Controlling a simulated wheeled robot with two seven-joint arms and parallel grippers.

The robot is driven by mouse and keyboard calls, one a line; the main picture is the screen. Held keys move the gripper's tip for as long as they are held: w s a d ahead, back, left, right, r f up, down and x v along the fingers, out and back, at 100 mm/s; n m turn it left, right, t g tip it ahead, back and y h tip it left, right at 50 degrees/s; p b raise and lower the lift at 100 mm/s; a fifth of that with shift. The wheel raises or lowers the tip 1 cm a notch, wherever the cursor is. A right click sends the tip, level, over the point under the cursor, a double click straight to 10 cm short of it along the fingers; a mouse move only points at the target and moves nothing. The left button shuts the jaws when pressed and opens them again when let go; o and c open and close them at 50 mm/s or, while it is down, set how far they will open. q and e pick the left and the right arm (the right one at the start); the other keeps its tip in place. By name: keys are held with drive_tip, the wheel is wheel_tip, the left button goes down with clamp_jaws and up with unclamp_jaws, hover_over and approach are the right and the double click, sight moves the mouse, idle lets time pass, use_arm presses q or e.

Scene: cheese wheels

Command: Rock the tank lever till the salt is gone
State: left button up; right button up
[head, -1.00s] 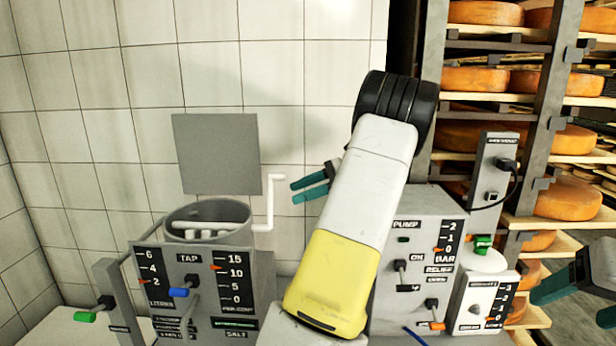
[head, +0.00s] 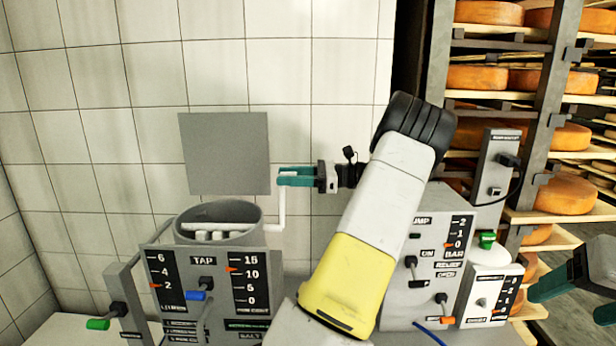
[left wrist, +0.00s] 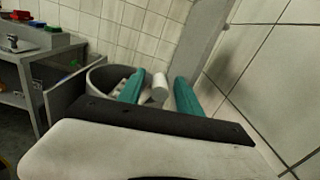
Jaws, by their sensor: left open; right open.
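The tank (head: 216,221) is a grey round vessel with white pieces inside, behind a front panel with scales and a TAP label. Its white crank lever (head: 281,212) rises at the right side and bends at the top. My left gripper (head: 281,177) is open at the top of the lever. In the left wrist view the white lever end (left wrist: 160,87) lies between the open teal fingers, and I cannot tell whether they touch it. The salt scale pointer (head: 231,270) stands a little above 10. My right gripper (head: 540,286) is open and empty at the right edge.
A blue tap handle (head: 196,296) and a green-tipped lever (head: 98,324) are on the tank's front and left. The pump panel (head: 430,240) and a relief unit stand to the right. Cheese shelves (head: 560,120) fill the back right. A grey plate (head: 224,153) is behind the tank.

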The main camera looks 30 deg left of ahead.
use_arm(q)
drive_tip(key=shift+x, duration=1.5)
clamp_jaws()
drive_tip(key=shift+w+r, duration=0.1)
drive_tip(key=shift+w, duration=0.05)
